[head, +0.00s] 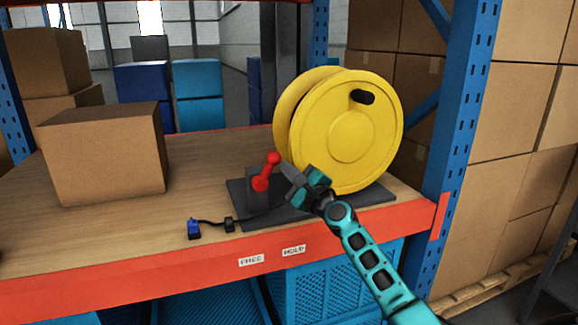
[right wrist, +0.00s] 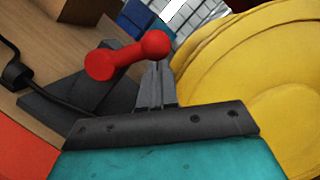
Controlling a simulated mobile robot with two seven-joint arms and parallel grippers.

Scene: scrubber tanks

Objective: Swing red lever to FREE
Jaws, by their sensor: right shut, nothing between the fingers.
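The red lever (head: 266,172) stands on a dark grey base (head: 236,192) on the shelf, leaning slightly right at its top. In the right wrist view the red lever (right wrist: 128,56) lies just beyond and left of my fingertips. My right gripper (head: 290,172) is shut and empty, close to the lever's right side. Its closed fingers (right wrist: 155,85) also show in the wrist view; I cannot tell whether they touch the lever. The FREE label (head: 251,260) is left of the HOLD label (head: 294,251) on the shelf's front edge. My left gripper is not in view.
A large yellow reel (head: 350,130) with a black handle stands close behind and right of the gripper. A blue connector (head: 194,229) on a black cable lies left of the base. A cardboard box (head: 105,155) sits farther left. A blue upright (head: 460,110) stands at right.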

